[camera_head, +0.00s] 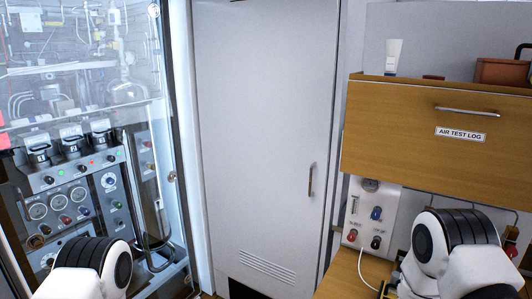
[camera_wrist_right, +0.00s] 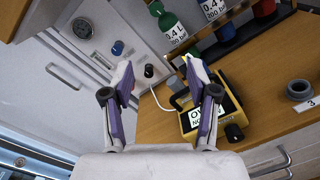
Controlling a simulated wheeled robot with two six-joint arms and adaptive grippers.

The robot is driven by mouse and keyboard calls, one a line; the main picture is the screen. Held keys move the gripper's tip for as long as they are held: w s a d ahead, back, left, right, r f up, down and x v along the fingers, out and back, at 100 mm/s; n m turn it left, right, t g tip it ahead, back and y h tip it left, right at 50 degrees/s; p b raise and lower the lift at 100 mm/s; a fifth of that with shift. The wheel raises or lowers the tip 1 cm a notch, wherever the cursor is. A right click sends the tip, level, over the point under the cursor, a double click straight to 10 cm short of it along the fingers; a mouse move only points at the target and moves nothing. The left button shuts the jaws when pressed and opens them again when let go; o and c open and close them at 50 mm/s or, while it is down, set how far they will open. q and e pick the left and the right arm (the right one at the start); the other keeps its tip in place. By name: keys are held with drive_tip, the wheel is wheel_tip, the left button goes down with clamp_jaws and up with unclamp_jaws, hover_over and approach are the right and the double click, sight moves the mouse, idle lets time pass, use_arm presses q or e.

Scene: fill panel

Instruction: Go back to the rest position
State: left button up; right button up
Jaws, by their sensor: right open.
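My right gripper (camera_wrist_right: 158,66) is open in the right wrist view, with its two purple-padded fingers spread apart and nothing between them. It hangs above the wooden counter (camera_wrist_right: 162,124), near a yellow device (camera_wrist_right: 190,121) with a partly hidden label, which lies beyond and beside the right finger. I cannot tell whether that finger touches it. In the head view my right arm shows at the lower right, and its gripper is mostly hidden or out of frame. My left arm shows only as a white and black link at the lower left; its gripper is outside the view.
A wall panel with knobs (camera_head: 385,201) stands above the counter, under a wooden cabinet (camera_head: 400,130) marked AIR TEST LOG. Several labelled cylinders stand in a rack (camera_wrist_right: 235,16). A grey ring (camera_wrist_right: 299,90) lies on the counter. A closed grey door (camera_head: 262,130) and glass-fronted equipment (camera_head: 120,75) are further left.

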drive_tip(key=s+a+f+m+g+y+b, duration=0.2)
drive_tip(key=s+a+f+m+g+y, duration=0.15)
drive_tip(key=s+f, duration=0.7)
drive_tip(key=s+a+f+m+g+y+b, duration=0.2)
drive_tip(key=s+a+f+g+y, duration=0.2)
drive_tip(key=s+f, duration=0.65)
drive_tip(key=s+a+f+m+g+y, duration=0.1)
drive_tip(key=s+a+f+m+g, duration=0.1)
drive_tip(key=s+m, duration=0.5)
drive_tip(key=s+a+f+m+g+y, duration=0.2)
drive_tip(key=s+m+g, duration=0.3)
drive_tip(key=s+m, duration=0.3)
drive_tip(key=shift+a+f+m, duration=0.4)
drive_tip(key=shift+a+m, duration=0.15)
drive_tip(key=shift+m, duration=0.3)
